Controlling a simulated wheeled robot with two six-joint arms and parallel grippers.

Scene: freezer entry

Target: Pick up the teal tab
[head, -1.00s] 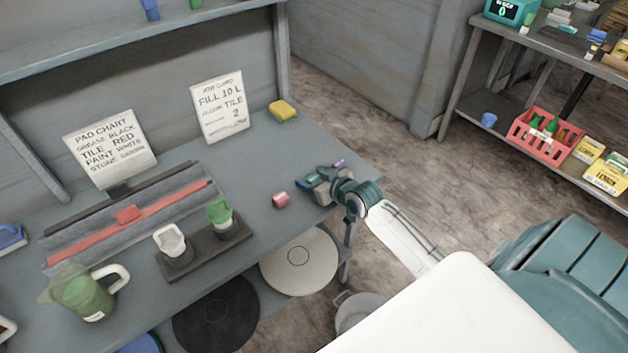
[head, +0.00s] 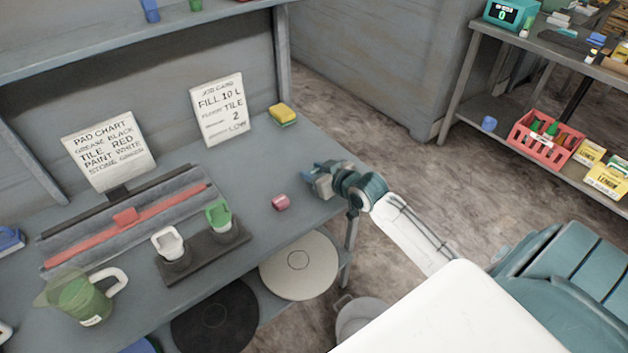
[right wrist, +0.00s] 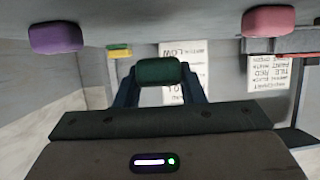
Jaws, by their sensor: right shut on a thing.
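My right gripper (head: 314,181) is over the right end of the grey bench. In the right wrist view its two fingers are shut on a dark teal tab (right wrist: 160,71), which sits between the fingertips. In the head view the gripper hides the teal tab. I cannot tell for sure whether it is clear of the benchtop. A pink tab (head: 281,202) lies on the bench to the left of the gripper; it also shows in the wrist view (right wrist: 268,21). A purple tab (right wrist: 56,38) shows on the other side in the wrist view. My left gripper is out of view.
A yellow sponge (head: 282,113) lies at the bench's back right. A dark stand with a white scoop (head: 168,243) and a green one (head: 219,215) is to the left. A green jug (head: 85,295) is further left. The benchtop (head: 262,160) around the pink tab is clear.

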